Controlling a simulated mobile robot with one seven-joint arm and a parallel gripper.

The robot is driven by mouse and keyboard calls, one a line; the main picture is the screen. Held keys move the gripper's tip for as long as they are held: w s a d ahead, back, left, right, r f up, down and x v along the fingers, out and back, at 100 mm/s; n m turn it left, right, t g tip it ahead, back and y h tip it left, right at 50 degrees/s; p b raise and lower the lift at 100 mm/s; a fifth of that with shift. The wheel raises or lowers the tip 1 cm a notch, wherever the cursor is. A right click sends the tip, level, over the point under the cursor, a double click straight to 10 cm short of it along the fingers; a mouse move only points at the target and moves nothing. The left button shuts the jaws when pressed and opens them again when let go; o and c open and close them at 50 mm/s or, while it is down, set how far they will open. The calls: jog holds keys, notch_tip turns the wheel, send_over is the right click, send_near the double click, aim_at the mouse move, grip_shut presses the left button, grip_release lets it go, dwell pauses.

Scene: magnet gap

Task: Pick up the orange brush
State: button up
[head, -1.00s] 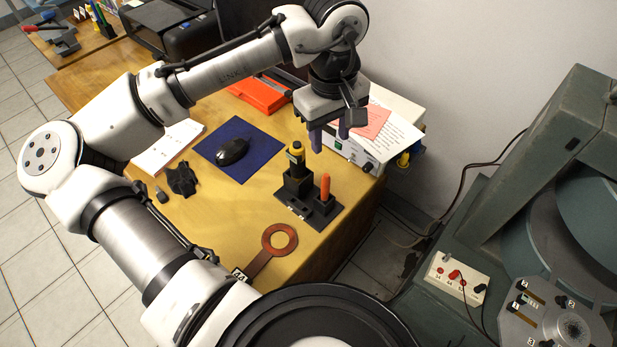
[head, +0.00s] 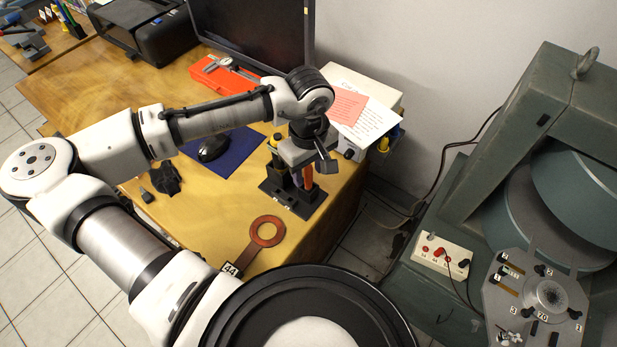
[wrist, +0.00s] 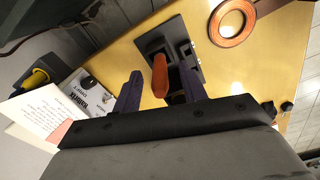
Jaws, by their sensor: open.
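The orange brush (head: 308,178) stands upright in a black holder (head: 293,203) near the right edge of the wooden desk. My gripper (head: 300,175) is directly over it, pointing down. In the wrist view the brush's orange handle (wrist: 162,76) shows between the two dark purple fingers of my gripper (wrist: 158,92). The fingers are apart, with a gap on the left side; the handle looks closer to the right finger. The lower part of the brush is hidden in the holder.
A yellow-and-black tool (head: 274,141) stands in the holder's other socket, close beside my gripper. A copper ring (head: 267,231) lies in front. A white box with papers (head: 348,112) is behind. A mouse (head: 213,148) lies on a blue pad (head: 240,155) at left.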

jog(key=shift+f, duration=0.6)
grip_shut()
jog(key=shift+r, duration=0.1)
